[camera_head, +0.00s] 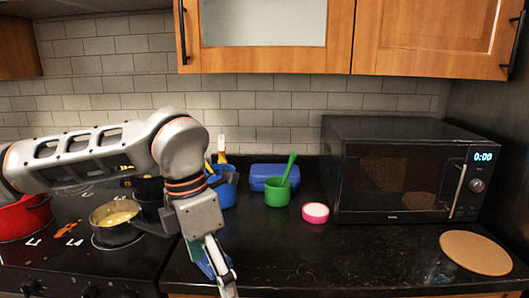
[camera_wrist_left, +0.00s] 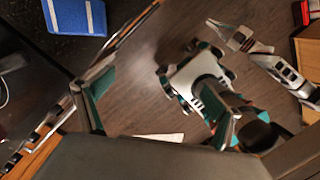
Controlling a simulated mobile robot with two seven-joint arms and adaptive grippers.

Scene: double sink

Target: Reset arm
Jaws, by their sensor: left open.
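My left arm (camera_head: 90,160) reaches in from the left over the stove, and its forearm hangs down at the front of the counter. My left gripper (camera_head: 219,270) points downward near the counter's front edge. My right gripper (camera_wrist_left: 235,36) shows small in the left wrist view, out over the floor. Its jaw state is too small to tell. It is outside the head view.
The stove holds a red pot (camera_head: 25,217) and a pan (camera_head: 115,222) with yellow contents. On the dark counter (camera_head: 330,255) stand a green cup (camera_head: 277,193), a pink-rimmed round item (camera_head: 315,213), a blue box (camera_head: 272,176), a microwave (camera_head: 400,180) and a round board (camera_head: 475,252). The middle front is clear.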

